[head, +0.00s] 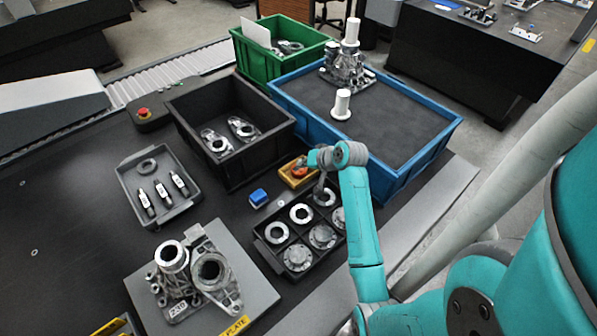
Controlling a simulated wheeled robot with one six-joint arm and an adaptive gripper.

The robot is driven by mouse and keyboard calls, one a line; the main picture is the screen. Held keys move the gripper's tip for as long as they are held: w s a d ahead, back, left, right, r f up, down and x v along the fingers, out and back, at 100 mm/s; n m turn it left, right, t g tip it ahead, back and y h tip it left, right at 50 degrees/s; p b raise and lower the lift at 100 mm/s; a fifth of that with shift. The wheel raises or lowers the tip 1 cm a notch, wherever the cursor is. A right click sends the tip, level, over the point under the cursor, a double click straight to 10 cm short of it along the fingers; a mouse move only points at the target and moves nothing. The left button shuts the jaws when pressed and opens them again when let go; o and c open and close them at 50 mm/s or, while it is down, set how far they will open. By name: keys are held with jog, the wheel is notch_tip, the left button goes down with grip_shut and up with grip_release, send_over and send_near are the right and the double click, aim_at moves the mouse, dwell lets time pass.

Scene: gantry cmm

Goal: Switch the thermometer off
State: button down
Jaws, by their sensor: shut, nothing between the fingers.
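No thing in view can be told for sure as the thermometer, and no switch can be made out. A small blue block-like item (259,197) lies on the dark table, left of my gripper. A small yellow-brown tray (289,181) with an orange-red item (299,171) in it lies close beside my gripper. My gripper (321,188) points down past the wrist, shut and empty, near the back of the compartment tray. It is small and partly hidden by my arm, so contact with anything cannot be told.
A black compartment tray (262,246) holds round metal parts. A black bin (184,138), a blue bin (440,138) and a green bin (258,61) stand behind. A grey tray (127,186) with marked cylinders and a casting (199,273) on a plate are left.

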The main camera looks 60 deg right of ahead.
aim_at(303, 171)
jog(key=shift+r, duration=3.05)
